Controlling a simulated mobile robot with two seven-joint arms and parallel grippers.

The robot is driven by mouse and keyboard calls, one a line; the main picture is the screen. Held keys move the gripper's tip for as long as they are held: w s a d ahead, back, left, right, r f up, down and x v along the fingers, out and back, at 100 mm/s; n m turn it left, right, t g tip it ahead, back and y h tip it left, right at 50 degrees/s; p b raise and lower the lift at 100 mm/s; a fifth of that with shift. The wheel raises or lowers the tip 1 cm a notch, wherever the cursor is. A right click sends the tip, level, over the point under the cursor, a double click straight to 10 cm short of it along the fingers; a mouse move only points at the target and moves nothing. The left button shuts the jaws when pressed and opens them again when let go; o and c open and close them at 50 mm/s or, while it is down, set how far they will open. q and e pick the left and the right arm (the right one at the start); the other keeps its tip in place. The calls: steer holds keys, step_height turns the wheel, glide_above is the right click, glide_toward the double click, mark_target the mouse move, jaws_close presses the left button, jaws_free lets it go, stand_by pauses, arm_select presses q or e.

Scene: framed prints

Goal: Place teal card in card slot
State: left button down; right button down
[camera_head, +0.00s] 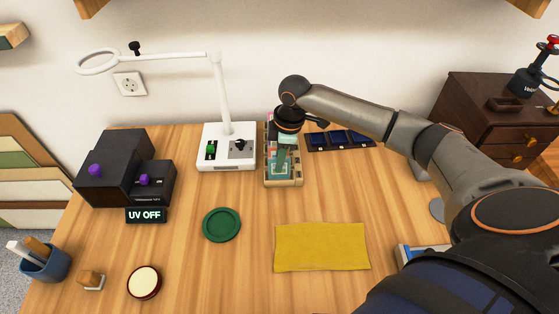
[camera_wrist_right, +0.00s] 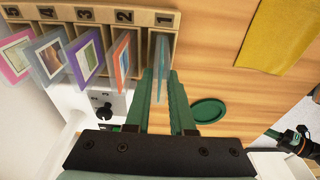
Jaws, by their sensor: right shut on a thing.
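The card slot rack (camera_head: 284,183) is a tan wooden holder standing at the back middle of the table. In the right wrist view the rack (camera_wrist_right: 185,16) shows slot labels 5, 4, 3 and 2. The teal card (camera_wrist_right: 160,62), in a clear sleeve, is seen nearly edge-on at the end slot beyond label 2. My right gripper (camera_wrist_right: 163,80) is shut on the card, with its green fingers on both sides. In the head view the right gripper (camera_head: 286,140) is above the rack. Whether the card's edge is seated is unclear. My left gripper is out of view.
Several other sleeved cards, including a purple one (camera_wrist_right: 87,60), stand in the neighbouring slots. A white lamp base (camera_head: 226,160) is close left of the rack, and a dark tray (camera_head: 340,141) is right. A green disc (camera_head: 221,225) and yellow cloth (camera_head: 322,247) lie in front.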

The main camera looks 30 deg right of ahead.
steer(key=shift+f, duration=0.3)
steer(key=shift+f, duration=0.15)
steer(key=c, duration=0.8)
jaws_free()
steer(key=shift+o, duration=0.2)
step_height(320, 180, up, 12)
steer(key=d, duration=0.1)
steer(key=shift+s+d+p, duration=0.3)
steer(key=shift+s+p, duration=0.15)
